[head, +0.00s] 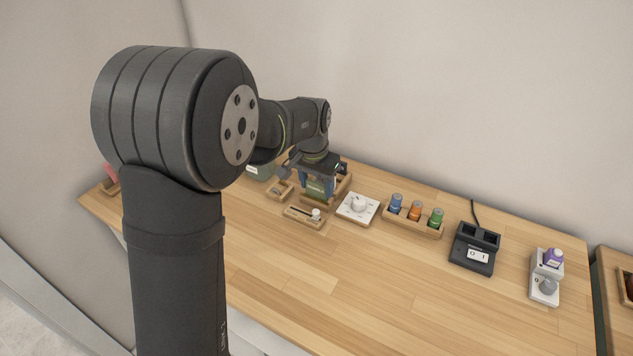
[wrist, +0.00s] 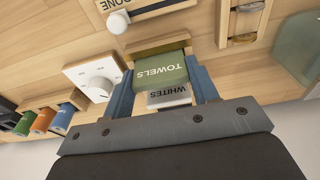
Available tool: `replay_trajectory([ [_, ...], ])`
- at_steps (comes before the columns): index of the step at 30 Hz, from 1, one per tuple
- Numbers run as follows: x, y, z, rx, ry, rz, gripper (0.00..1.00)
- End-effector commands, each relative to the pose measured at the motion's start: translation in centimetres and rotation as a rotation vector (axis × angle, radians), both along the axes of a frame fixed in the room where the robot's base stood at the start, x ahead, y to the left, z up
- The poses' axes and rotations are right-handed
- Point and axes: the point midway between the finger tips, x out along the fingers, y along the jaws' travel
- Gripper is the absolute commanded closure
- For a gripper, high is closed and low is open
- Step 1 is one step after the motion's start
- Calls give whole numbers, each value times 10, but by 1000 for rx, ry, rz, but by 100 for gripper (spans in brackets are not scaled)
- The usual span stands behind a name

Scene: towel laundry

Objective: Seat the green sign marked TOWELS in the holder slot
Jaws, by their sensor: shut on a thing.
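The green sign marked TOWELS (wrist: 163,72) is between the blue fingers of my gripper (wrist: 159,66) in the wrist view. In the head view my gripper (head: 316,186) is low over the far part of the table, with the green sign (head: 318,190) between its fingers. A wooden holder (wrist: 158,44) lies just beyond the sign in the wrist view, and its edge also shows in the head view (head: 345,185). A pale sign marked WHITES (wrist: 168,97) is next to the green one. The sign's lower edge and the slot are hidden, so I cannot tell whether they touch.
A white dial plate (head: 358,208) stands close to the right of the holder. A small wooden tray with a white knob (head: 305,216) lies in front. A rack of coloured bottles (head: 414,219) and a black switch box (head: 474,248) stand farther right. The front table is clear.

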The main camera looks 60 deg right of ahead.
Motion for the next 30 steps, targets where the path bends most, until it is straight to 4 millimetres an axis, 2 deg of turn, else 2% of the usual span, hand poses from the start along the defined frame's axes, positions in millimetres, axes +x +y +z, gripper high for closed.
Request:
replay_trajectory([
  [23,0,0,-8,1,0,0,68],
  [24,0,0,-8,0,0,0,42],
  [27,0,0,-8,0,0,0,23],
  [30,0,0,-8,0,0,0,21],
])
